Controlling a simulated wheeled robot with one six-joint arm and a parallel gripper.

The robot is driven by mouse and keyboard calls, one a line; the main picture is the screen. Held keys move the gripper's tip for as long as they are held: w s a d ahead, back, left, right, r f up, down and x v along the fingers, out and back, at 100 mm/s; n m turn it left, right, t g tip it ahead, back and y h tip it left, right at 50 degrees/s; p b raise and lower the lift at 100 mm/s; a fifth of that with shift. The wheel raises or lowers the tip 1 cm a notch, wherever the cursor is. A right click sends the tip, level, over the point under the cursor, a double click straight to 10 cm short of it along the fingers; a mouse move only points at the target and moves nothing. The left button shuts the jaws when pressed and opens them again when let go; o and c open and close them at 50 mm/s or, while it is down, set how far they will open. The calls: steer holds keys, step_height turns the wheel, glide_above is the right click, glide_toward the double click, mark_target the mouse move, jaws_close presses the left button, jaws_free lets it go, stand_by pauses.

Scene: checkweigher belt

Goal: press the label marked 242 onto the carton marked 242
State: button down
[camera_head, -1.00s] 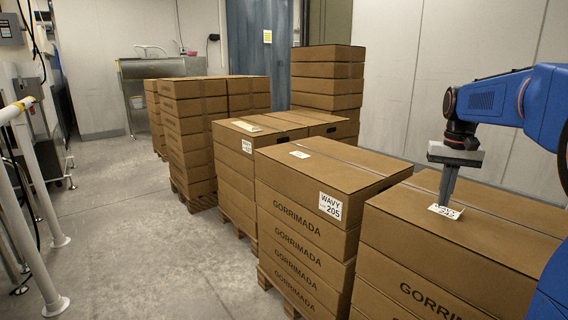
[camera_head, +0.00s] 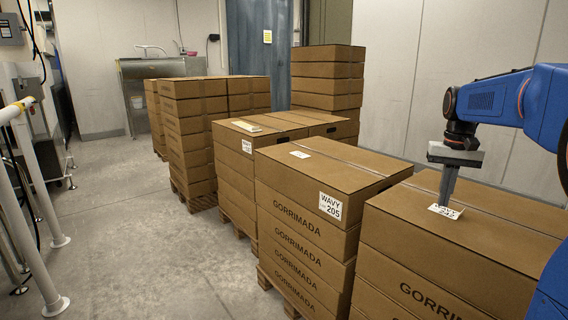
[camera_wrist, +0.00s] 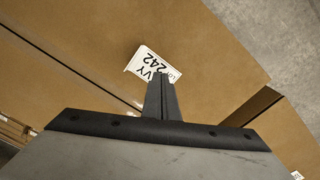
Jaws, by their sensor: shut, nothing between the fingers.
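In the head view the white label (camera_head: 436,210) is on the top of the nearest right carton (camera_head: 480,235). My gripper (camera_head: 444,203) points down with its shut fingertips at the label, seeming to touch it. In the wrist view my closed fingers (camera_wrist: 161,88) cover part of the label. No number shows on this carton's visible side, only GORRIMADA lettering.
The neighbouring stack to the left carries a label marked 205 (camera_head: 330,206) and a small white label on top (camera_head: 299,154). More carton stacks (camera_head: 195,130) stand behind on pallets. A white railing (camera_head: 35,190) stands at left. The floor between is clear.

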steer(key=shift+f, duration=0.6)
stand_by(0.6)
step_height(320, 180, up, 7)
stand_by(1.0)
steer(key=shift+n+t, duration=0.4)
steer(key=shift+t, duration=0.1)
steer(key=s+a, duration=0.1)
steer(key=s, duration=0.1)
steer(key=s+a, duration=0.2)
steer(key=s+a+f, duration=0.1)
steer(key=s, duration=0.1)
steer(key=shift+a, duration=0.4)
steer(key=s+a+f+n+t, duration=0.1)
steer(key=s+a+f+t, duration=0.1)
steer(key=s+a+f, duration=0.3)
steer(key=s+a+f+n+t, duration=0.1)
steer(key=s+a+f, duration=0.5)
steer(key=s+f, duration=0.7)
steer(key=s+n, duration=0.1)
steer(key=s, duration=0.5)
steer(key=shift+n+t, duration=0.3)
steer(key=shift+t, duration=0.1)
